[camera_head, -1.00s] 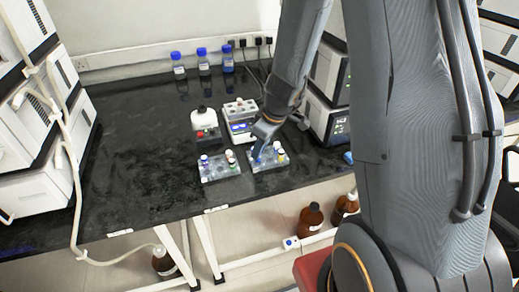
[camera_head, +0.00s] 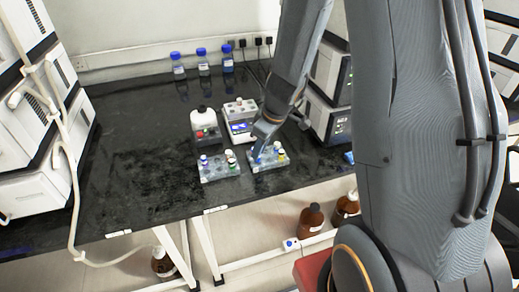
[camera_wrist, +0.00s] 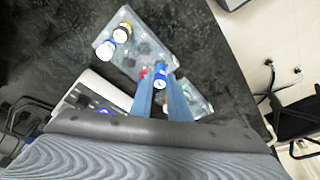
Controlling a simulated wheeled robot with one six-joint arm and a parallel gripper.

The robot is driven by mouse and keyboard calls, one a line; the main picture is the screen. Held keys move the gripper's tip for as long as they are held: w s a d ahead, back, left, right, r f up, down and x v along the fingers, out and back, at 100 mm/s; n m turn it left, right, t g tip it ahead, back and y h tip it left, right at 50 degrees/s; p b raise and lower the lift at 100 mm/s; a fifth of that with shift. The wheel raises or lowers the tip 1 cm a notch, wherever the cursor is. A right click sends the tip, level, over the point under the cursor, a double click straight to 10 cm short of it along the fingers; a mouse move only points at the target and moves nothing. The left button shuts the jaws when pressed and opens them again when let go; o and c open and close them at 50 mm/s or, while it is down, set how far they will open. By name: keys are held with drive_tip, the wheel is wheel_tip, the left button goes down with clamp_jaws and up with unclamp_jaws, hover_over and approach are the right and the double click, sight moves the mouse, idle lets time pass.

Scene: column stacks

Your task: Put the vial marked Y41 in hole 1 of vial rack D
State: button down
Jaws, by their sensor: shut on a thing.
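My gripper (camera_wrist: 160,92) is shut on a blue-capped vial (camera_wrist: 160,71), held between the fingertips in the wrist view. Its label cannot be read. In the head view my gripper (camera_head: 257,148) is at the left part of the right-hand clear rack (camera_head: 268,164). That rack also shows in the wrist view (camera_wrist: 152,47), with a white-and-dark-capped vial (camera_wrist: 122,32) and a blue-and-white one (camera_wrist: 106,50) at its far end. A red-topped vial (camera_wrist: 143,73) shows close beside the held one. I cannot tell whether the held vial's bottom is in a hole. Rack letters are not readable.
A second clear rack (camera_head: 219,173) with several vials stands to the left. Instruments (camera_head: 327,112) stand close on the right.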

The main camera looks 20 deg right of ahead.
drive_tip(key=shift+f+b, duration=1)
drive_tip(key=shift+b, duration=0.8)
idle(0.9)
drive_tip(key=c, duration=1.3)
unclamp_jaws()
drive_tip(key=shift+r, duration=0.1)
drive_tip(key=shift+r+p, duration=2.5)
drive_tip(key=shift+r, duration=0.4)
drive_tip(key=s+r+m, duration=0.2)
drive_tip(key=s, duration=0.3)
drive_tip(key=s+r+m+g+h, duration=0.1)
drive_tip(key=s+r+m, duration=0.1)
drive_tip(key=s, duration=0.4)
drive_tip(key=s+r+m+h, duration=0.1)
drive_tip(key=s+r+m, duration=0.2)
drive_tip(key=s+m, duration=0.1)
drive_tip(key=shift+s+a+g, duration=0.2)
drive_tip(key=shift+s+g, duration=0.1)
drive_tip(key=shift+s, duration=0.6)
